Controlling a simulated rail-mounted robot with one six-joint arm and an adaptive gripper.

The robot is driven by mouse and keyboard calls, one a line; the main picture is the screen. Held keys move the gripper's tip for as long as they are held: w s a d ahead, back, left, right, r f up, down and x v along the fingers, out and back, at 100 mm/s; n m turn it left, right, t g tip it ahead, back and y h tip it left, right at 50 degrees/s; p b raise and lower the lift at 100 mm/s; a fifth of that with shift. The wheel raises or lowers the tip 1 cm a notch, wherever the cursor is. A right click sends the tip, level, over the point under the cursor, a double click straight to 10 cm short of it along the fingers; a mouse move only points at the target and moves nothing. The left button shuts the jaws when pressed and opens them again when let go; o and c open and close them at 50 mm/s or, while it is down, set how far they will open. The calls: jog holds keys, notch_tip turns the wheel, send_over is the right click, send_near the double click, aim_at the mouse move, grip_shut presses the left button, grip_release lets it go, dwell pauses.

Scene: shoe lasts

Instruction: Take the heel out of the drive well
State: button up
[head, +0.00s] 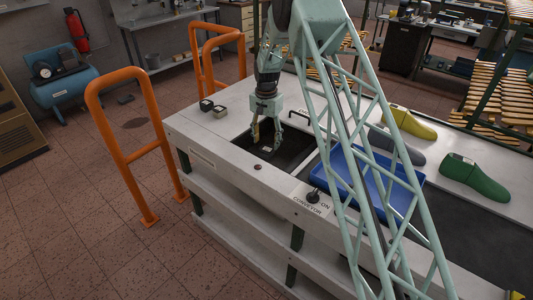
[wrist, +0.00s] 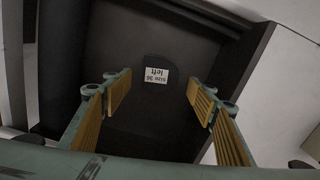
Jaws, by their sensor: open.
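The drive well is a dark rectangular recess (head: 296,158) in the light bench top. Its dark wall shows in the wrist view (wrist: 242,75). Down in it lies a dark, rounded piece (wrist: 157,60), which looks like the heel, with a white label (wrist: 155,75) reading "size 36 left", upside down. It barely stands out from the floor. My gripper (head: 266,142) points down over the well. In the wrist view my gripper (wrist: 158,88) is open, its orange-padded fingers on either side of the label and apart from the piece. I cannot tell the piece's height.
Right of the well is a blue tray (head: 330,185), partly behind my arm. Yellow (head: 410,123), grey (head: 396,147) and green (head: 474,180) lasts lie beyond it. Small dark boxes (head: 213,108) sit left of the well.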

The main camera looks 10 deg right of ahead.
aim_at(266, 148)
jog(key=shift+f, duration=0.15)
jog(key=shift+s+a+f, duration=0.15)
jog(key=shift+f, duration=2.3)
jog(key=c, duration=1)
